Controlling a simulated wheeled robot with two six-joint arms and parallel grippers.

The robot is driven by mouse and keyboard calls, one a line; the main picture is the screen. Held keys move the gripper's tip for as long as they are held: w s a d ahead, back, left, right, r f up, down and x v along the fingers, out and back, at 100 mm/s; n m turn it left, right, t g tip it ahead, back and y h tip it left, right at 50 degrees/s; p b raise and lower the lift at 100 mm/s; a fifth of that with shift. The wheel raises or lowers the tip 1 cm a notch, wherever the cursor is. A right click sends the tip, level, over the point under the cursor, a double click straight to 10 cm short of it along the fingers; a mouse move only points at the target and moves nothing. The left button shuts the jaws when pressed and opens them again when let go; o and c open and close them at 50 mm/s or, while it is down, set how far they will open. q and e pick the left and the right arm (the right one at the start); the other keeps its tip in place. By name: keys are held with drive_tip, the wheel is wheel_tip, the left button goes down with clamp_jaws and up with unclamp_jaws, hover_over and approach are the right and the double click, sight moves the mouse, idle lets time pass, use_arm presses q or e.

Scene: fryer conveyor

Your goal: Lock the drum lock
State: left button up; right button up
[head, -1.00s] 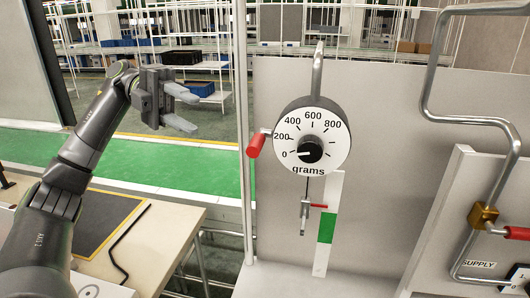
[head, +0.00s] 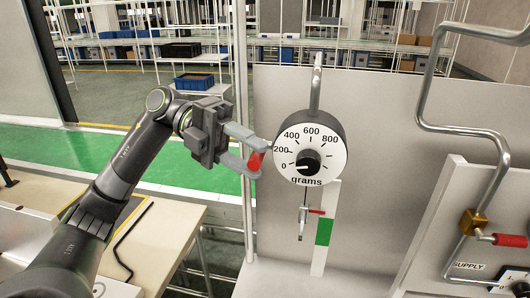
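A round white dial marked in grams (head: 311,148) hangs from a grey hook in front of a grey panel. A red handle (head: 256,161) sticks out at the left of the dial. My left gripper (head: 257,155) is open at this handle, one finger above and one lower, with the red grip showing between the fingertips. I cannot tell whether the fingers touch it. No part is labelled as a drum lock. My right gripper is not in view.
A small hanging clamp with a red lever (head: 304,222) is below the dial, beside a white and green strip (head: 323,232). A pipe with a brass valve and red handle (head: 509,240) is at right. A beige table (head: 165,235) stands at lower left.

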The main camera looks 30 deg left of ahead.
use_arm(q)
drive_tip(key=shift+p+x, duration=0.35)
drive_tip(key=shift+x, duration=1.35)
drive_tip(key=shift+c, duration=0.2)
clamp_jaws()
drive_tip(key=shift+r+n, duration=0.25)
drive_tip(key=shift+n, duration=0.05)
drive_tip(key=shift+o, duration=0.2)
unclamp_jaws()
drive_tip(key=shift+w+a+b, duration=0.1)
drive_tip(key=shift+a+b, duration=0.2)
drive_tip(key=shift+a, duration=0.15)
drive_tip(key=b+v, duration=0.4)
drive_tip(key=v, duration=1.2)
drive_tip(key=shift+w+a+f+b, duration=0.15)
drive_tip(key=shift+a+b, duration=0.15)
drive_tip(key=shift+b, duration=0.1)
